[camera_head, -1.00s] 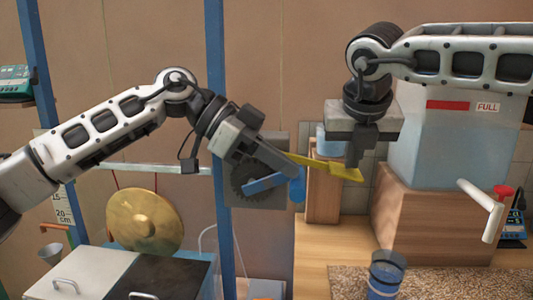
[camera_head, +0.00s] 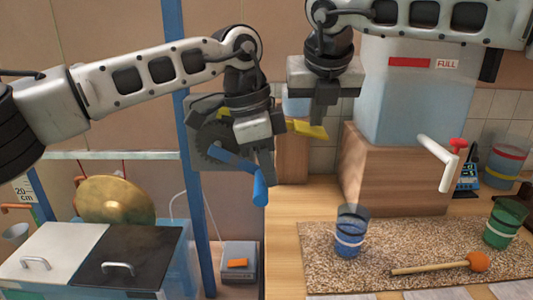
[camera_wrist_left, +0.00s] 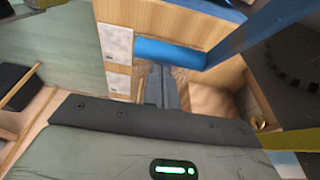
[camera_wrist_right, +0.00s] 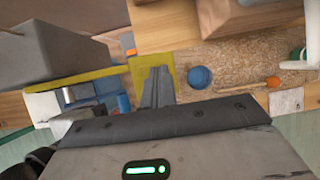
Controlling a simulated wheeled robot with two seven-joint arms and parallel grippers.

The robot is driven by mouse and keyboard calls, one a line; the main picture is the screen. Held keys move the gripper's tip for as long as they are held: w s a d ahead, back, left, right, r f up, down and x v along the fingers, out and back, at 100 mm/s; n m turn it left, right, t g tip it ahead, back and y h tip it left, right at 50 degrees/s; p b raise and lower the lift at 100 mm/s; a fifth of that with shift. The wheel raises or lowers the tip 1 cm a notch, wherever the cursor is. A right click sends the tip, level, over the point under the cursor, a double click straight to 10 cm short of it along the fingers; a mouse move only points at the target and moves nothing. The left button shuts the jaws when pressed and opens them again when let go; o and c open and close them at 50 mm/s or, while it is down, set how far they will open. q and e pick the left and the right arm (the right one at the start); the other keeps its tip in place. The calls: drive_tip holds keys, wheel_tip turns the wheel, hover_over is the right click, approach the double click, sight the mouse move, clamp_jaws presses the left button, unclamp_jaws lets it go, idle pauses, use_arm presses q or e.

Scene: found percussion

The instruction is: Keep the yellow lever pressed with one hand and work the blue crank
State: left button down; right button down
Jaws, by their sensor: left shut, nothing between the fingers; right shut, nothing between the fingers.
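The yellow lever (camera_head: 309,130) sticks out to the right from behind my left gripper in the head view. My right gripper (camera_head: 321,118) is shut and points down at the lever's outer end, apparently touching it; the lever also shows beside the fingers in the right wrist view (camera_wrist_right: 140,76). The blue crank (camera_head: 236,164) slopes down to the right from a dark gear, with its blue handle (camera_head: 260,188) at the end. My left gripper (camera_head: 266,164) is shut and empty, pointing down beside the handle. The handle lies just beyond the fingers in the left wrist view (camera_wrist_left: 168,53); contact is unclear.
A blue post (camera_head: 192,190) stands left of the crank. A gong (camera_head: 113,198) hangs further left above a lidded chest. A wooden block (camera_head: 390,185) carries a clear tank at right.

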sight(256, 197)
use_arm(q)
drive_tip(key=f, duration=0.1)
drive_tip(key=f+y, duration=0.1)
drive_tip(key=shift+a+f+y, duration=0.2)
drive_tip(key=shift+f+y, duration=0.1)
drive_tip(key=shift+a+f, duration=0.45)
drive_tip(key=shift+f, duration=0.35)
drive_tip(key=shift+a+f, duration=0.45)
drive_tip(key=shift+f, duration=0.3)
drive_tip(key=shift+a+f, duration=0.55)
